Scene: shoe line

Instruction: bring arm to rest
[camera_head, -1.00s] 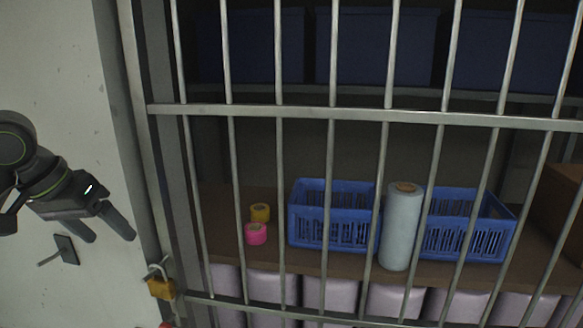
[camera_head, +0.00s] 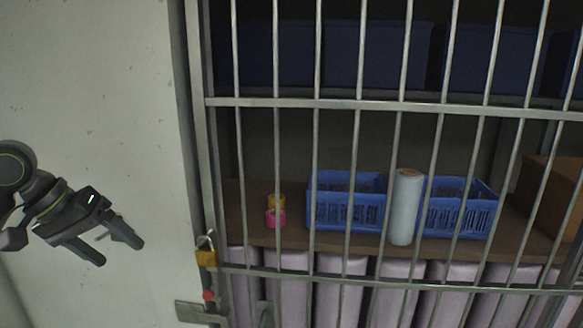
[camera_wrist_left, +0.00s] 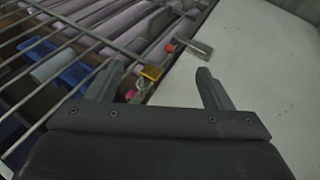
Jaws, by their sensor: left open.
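My left gripper (camera_head: 121,250) is at the left of the head view, in front of the pale wall. Its two fingers are apart with nothing between them. In the left wrist view the open fingers (camera_wrist_left: 158,88) point toward the barred gate and the wall. A brass padlock (camera_head: 206,257) hangs at the gate's left edge, to the right of the gripper and apart from it. The padlock also shows in the left wrist view (camera_wrist_left: 151,73), beyond the fingers. My right gripper is in neither view.
A metal barred gate (camera_head: 400,105) closes off shelves. Behind it are blue crates (camera_head: 345,210), an upright pale roll (camera_head: 404,212), and pink (camera_head: 275,218) and yellow tape rolls. A metal plate with a red knob (camera_head: 208,295) sits below the padlock. The wall (camera_head: 90,90) beside the gripper is bare.

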